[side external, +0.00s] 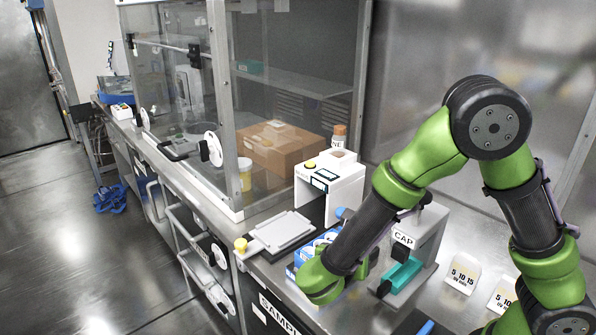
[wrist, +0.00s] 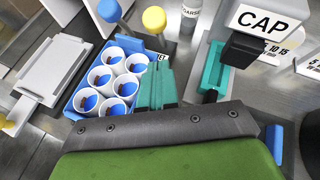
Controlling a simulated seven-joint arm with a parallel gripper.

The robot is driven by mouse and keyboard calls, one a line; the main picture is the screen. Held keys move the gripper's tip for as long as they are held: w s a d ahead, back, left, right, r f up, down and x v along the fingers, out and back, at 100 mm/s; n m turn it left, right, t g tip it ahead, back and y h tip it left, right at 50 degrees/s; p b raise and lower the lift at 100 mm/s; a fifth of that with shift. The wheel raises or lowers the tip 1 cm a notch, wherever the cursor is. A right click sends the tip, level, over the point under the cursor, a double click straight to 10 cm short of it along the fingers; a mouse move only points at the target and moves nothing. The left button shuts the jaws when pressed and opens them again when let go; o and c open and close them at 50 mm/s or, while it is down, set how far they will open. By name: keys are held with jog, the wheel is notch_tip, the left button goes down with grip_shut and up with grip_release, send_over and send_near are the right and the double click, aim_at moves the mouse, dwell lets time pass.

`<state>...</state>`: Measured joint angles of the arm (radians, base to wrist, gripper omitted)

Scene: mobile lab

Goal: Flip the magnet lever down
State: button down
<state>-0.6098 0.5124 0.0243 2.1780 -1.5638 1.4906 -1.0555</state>
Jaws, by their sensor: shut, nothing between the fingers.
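A blue rack (wrist: 76,103) with white cups of blue contents stands in the wrist view; a partly covered label ending in "NET" (wrist: 161,58) is at its right end. A yellow ball knob (wrist: 153,19) on a grey stem stands upright behind that end, with a blue knob (wrist: 109,11) to its left. I cannot tell for certain which is the magnet lever. My gripper (wrist: 154,72) is shut and empty, its teal fingers beside the rack's right end, in front of the yellow knob. In the side view my wrist hides the fingers and part of the rack (side external: 301,257).
The CAP device (wrist: 255,30) with a teal part (wrist: 214,72) stands close right of my gripper. A grey plate device (wrist: 57,70) with its own yellow knob (wrist: 8,123) lies left of the rack. A white machine (side external: 329,188) stands behind.

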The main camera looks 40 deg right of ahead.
jog(key=shift+w+d+r, duration=0.2)
jog(key=shift+w+d, duration=0.1)
jog(key=shift+d, duration=0.25)
jog(key=shift+w+d+r, duration=0.2)
jog(key=shift+w+d, duration=0.05)
jog(key=shift+d, duration=0.3)
jog(key=shift+w+d+r, duration=0.2)
jog(key=shift+w+d, duration=0.1)
jog(key=shift+d, duration=0.25)
jog(key=shift+d+r, duration=0.1)
jog(key=shift+d+r+y, duration=0.15)
jog(key=shift+d+y, duration=0.05)
jog(key=shift+y, duration=0.1)
jog(key=shift+d+r+y, duration=0.2)
jog(key=shift+d+y, duration=0.1)
jog(key=d+r+m+y, duration=0.1)
jog(key=d+r+y, duration=0.1)
jog(key=d, duration=0.4)
jog(key=shift+d+y, duration=0.25)
jog(key=shift+y, duration=0.35)
jog(key=shift+r, duration=0.1)
